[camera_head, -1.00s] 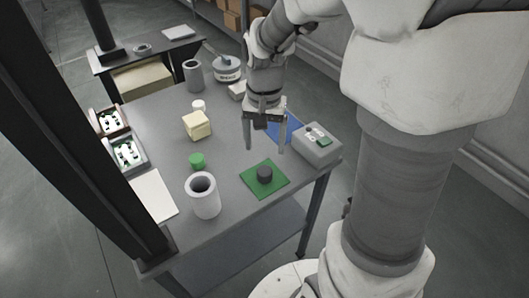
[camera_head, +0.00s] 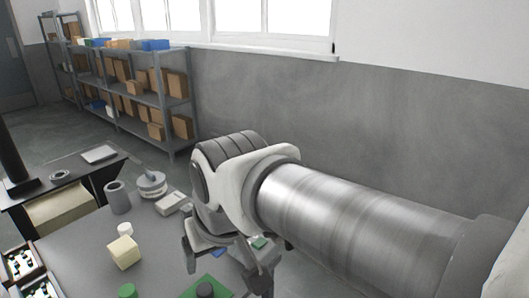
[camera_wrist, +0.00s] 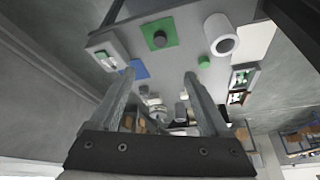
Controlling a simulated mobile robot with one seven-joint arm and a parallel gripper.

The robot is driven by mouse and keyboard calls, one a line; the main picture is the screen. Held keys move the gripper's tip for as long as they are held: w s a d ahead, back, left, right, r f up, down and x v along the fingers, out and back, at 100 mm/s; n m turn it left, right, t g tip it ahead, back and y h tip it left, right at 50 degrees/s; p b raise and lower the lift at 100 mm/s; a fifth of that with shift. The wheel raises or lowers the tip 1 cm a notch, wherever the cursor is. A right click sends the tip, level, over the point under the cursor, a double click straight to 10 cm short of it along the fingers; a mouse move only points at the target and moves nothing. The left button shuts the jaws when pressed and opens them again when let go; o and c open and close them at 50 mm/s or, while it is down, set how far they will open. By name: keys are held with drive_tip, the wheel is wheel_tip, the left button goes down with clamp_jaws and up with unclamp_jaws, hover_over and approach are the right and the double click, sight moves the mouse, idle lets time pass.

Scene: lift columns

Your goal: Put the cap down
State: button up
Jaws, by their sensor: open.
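A dark grey round cap (camera_head: 205,291) sits on a green mat (camera_head: 218,281) at the bottom edge of the head view. In the wrist view the same cap (camera_wrist: 160,39) rests near the middle of the green mat (camera_wrist: 145,29). My gripper (camera_head: 226,268) is over the table, beyond the mat in the head view. In the wrist view its two fingers (camera_wrist: 159,75) are spread, with nothing held between them. The cap is apart from the fingers.
A grey open cylinder (camera_wrist: 222,38) stands beside the mat. A grey box (camera_wrist: 104,52) and a blue mat (camera_wrist: 136,70) lie on the other side. A cream block (camera_head: 123,253), a white cap (camera_head: 124,229) and a green cap (camera_head: 127,291) are on the table (camera_head: 75,255). Shelves (camera_head: 130,100) stand behind.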

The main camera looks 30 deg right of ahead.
drive_tip(key=shift+s+r+n+t, duration=0.2)
drive_tip(key=shift+s+n+t, duration=0.2)
drive_tip(key=shift+s, duration=0.6)
wheel_tip(320, 180, up, 9)
drive_tip(key=p, duration=0.9)
drive_tip(key=shift+f, duration=0.1)
